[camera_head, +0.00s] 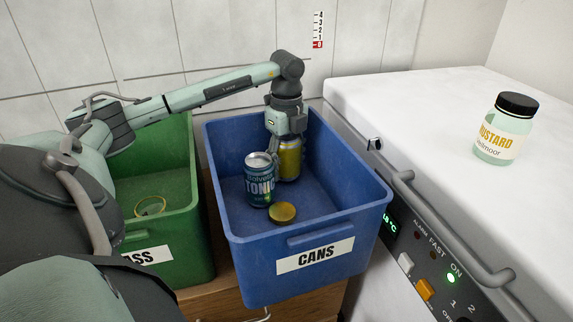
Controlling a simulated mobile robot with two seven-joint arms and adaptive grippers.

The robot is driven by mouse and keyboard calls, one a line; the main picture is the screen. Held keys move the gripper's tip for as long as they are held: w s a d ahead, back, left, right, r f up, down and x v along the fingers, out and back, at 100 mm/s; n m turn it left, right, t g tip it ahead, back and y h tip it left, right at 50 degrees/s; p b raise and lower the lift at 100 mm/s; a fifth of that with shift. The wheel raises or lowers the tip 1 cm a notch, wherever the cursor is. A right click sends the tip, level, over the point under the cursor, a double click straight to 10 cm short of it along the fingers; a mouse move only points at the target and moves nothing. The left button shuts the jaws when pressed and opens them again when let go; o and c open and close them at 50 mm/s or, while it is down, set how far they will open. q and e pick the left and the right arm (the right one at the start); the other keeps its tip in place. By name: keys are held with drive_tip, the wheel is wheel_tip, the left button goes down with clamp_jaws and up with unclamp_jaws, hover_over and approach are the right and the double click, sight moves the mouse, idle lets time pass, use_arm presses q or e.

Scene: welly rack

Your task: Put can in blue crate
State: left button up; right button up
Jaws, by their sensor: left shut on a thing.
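The blue crate (228,215), labelled CANS, stands at the middle of the view. My left gripper (288,141) reaches down into it from above and is shut on a yellow can (289,163). The yellow can is upright inside the crate walls, behind and right of a teal tonic can (259,184). The fingertips are partly hidden, and I cannot tell whether the yellow can touches the crate floor. The tonic can stands upright in the crate. My right gripper is not in view.
A gold round thing (283,212) lies in the front of the blue crate. A green crate (185,245) with a ring-shaped thing (150,206) stands close on the left. A white appliance (415,105) on the right bears a mustard jar (506,130).

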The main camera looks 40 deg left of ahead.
use_arm(q)
drive_tip(key=shift+f, duration=0.6)
drive_tip(key=shift+f, duration=0.15)
drive_tip(key=o, duration=0.9)
drive_tip(key=shift+o, duration=0.2)
drive_tip(key=shift+r, duration=0.2)
wheel_tip(320, 180, up, 12)
drive_tip(key=shift+f, duration=0.1)
